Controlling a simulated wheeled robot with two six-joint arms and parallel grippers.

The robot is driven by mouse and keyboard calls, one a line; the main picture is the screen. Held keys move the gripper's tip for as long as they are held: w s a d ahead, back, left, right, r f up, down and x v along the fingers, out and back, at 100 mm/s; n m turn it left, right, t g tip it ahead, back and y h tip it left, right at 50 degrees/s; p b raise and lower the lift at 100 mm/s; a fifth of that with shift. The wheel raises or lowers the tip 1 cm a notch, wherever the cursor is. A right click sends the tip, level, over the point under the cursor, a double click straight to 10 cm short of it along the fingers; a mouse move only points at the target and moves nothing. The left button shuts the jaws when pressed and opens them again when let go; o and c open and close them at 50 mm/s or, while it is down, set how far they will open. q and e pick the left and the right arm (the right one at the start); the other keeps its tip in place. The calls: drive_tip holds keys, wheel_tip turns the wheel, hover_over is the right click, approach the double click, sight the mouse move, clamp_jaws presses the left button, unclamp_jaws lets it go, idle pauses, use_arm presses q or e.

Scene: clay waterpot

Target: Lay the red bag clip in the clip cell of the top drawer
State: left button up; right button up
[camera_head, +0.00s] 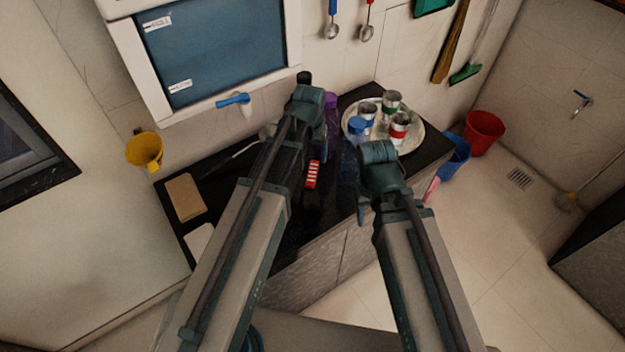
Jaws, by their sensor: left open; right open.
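A small red piece with white stripes (313,175), which looks like the red bag clip, shows on the dark counter just right of my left forearm. My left gripper (318,122) is at the end of the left arm over the back of the counter, above and behind the red piece. It is open, its fingers mostly hidden by the wrist. My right gripper (364,202) is open over the counter's front edge, right of the red piece, its fingers partly hidden. Grey drawer fronts (345,252) show below the counter between my arms. I cannot make out the clip cell.
A round tray (417,136) with several cans and a blue-lidded jar (357,126) stands at the counter's back right. A brown block (185,197) lies at the left. The floor further right is mostly clear.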

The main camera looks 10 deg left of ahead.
sight(313, 172)
use_arm(q)
drive_tip(key=shift+w+f+b, duration=0.2)
drive_tip(key=shift+f+b, duration=0.95)
drive_tip(key=shift+f, duration=0.55)
use_arm(e)
drive_tip(key=shift+f, duration=1.65)
use_arm(q)
drive_tip(key=shift+f, duration=0.1)
use_arm(e)
drive_tip(key=shift+f, duration=0.1)
use_arm(q)
drive_tip(key=f+b, duration=0.5)
drive_tip(key=shift+w, duration=0.35)
use_arm(e)
wheel_tip(313, 172, down, 5)
use_arm(q)
clamp_jaws()
